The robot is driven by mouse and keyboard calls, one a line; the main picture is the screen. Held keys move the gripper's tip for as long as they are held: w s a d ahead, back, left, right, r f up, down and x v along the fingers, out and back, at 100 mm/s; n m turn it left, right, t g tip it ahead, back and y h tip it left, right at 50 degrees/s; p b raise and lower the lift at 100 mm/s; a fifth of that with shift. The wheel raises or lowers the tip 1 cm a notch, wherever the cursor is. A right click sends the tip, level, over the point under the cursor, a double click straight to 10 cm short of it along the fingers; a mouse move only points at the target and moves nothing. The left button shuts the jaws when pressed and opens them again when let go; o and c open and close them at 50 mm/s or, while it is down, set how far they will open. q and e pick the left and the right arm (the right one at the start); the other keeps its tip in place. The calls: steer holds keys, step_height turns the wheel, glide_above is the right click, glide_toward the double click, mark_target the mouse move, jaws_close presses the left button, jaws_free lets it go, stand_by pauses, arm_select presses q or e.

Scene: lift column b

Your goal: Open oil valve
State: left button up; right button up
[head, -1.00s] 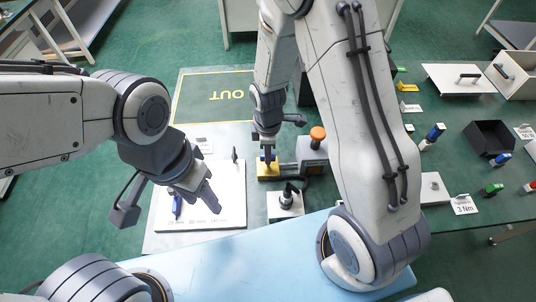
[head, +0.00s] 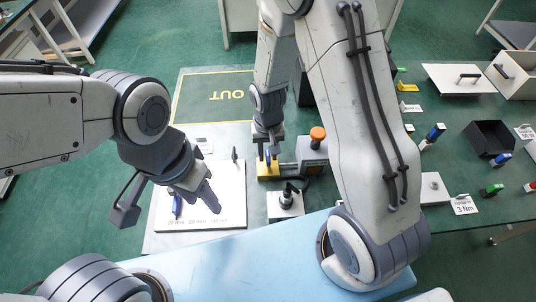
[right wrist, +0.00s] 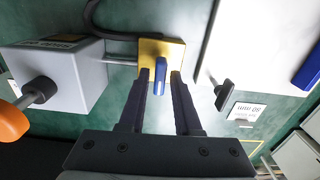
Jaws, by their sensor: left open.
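The valve has a blue lever (right wrist: 161,76) on a yellow block (right wrist: 165,49), joined by a pipe to a grey box (right wrist: 75,70). In the head view the yellow block (head: 268,170) stands near the table's middle, with the blue lever partly hidden by my right gripper (head: 268,157). In the right wrist view the right gripper (right wrist: 162,78) is open, its fingers on either side of the lever with a gap visible. My left gripper (head: 205,202) is open and empty above a white board (head: 225,215).
A black knob (head: 287,195) stands on a white base in front. A blue-handled item (head: 177,206) is on the white board. A black bin (head: 490,138) and several coloured handles are at the right.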

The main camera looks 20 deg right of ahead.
mark_target(268, 156)
steer(key=o, duration=0.7)
step_height(268, 156, up, 7)
steer(key=p, duration=0.6)
steer(key=shift+r, duration=0.1)
steer(key=s+a+r+n, duration=0.4)
steer(key=s+a+r, duration=0.25)
steer(key=r, duration=0.45)
steer(key=s+r+n, duration=0.2)
steer(key=s+r, duration=0.2)
steer(key=s, duration=0.2)
steer(key=s+r+n+y, duration=0.1)
steer(key=s+r+n, duration=0.2)
steer(key=s, duration=0.3)
steer(key=shift+s+a+r, duration=0.2)
steer(key=shift+a+r, duration=0.15)
steer(key=shift+a, duration=0.1)
